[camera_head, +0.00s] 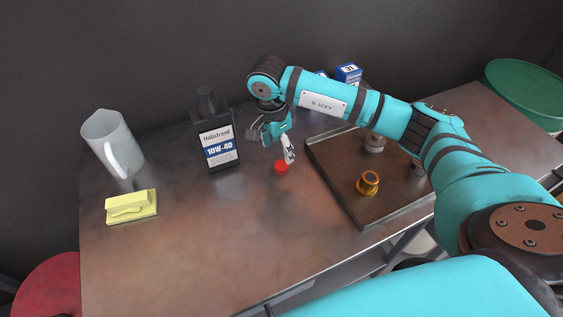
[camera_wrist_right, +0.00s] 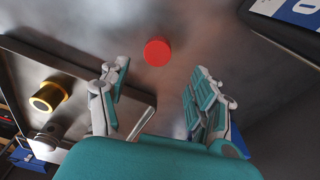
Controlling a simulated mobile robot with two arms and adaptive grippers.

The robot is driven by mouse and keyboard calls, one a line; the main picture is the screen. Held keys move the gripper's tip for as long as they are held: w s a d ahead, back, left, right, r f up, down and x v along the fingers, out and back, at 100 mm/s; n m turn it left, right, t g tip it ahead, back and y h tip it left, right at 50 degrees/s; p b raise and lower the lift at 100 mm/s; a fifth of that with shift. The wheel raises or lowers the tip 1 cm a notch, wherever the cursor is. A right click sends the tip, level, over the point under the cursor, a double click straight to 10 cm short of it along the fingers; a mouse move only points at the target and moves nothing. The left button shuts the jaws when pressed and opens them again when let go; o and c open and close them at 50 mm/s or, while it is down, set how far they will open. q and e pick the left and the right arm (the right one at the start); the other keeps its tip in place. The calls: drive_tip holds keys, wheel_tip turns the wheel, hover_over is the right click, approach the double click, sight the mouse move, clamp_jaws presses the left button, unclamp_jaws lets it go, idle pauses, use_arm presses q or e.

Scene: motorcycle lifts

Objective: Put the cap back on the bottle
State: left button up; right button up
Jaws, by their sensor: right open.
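The bottle (camera_head: 218,146) is black with a white and blue 10W-40 label and stands upright on the table. Part of it also shows at the top right of the right wrist view (camera_wrist_right: 292,12). The red round cap (camera_head: 281,167) lies on the table to the right of the bottle, apart from it. My right gripper (camera_head: 272,143) is open and empty, close above and behind the cap. In the right wrist view, the cap (camera_wrist_right: 157,51) shows ahead of the open fingers (camera_wrist_right: 157,88), between their lines and touching neither. My left gripper is not in view.
A metal tray (camera_head: 336,184) with a brass-coloured part (camera_head: 368,183) and other small parts lies right of the cap. A clear jug (camera_head: 112,143) and a yellow sponge-like block (camera_head: 131,207) are at the left. Blue boxes (camera_head: 348,73) stand behind my arm. The front middle of the table is clear.

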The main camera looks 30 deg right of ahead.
sight(281, 165)
drive_tip(key=shift+f, duration=0.55)
drive_tip(key=shift+f, duration=0.15)
drive_tip(key=f, duration=0.1)
drive_tip(key=f+p, duration=0.1)
drive_tip(key=f, duration=0.1)
drive_tip(key=f+p, duration=0.1)
drive_tip(key=shift+s+f, duration=0.15)
drive_tip(key=shift+s, duration=0.15)
drive_tip(key=shift+d+f, duration=0.1)
drive_tip(key=shift+f, duration=0.2)
drive_tip(key=c, duration=0.8)
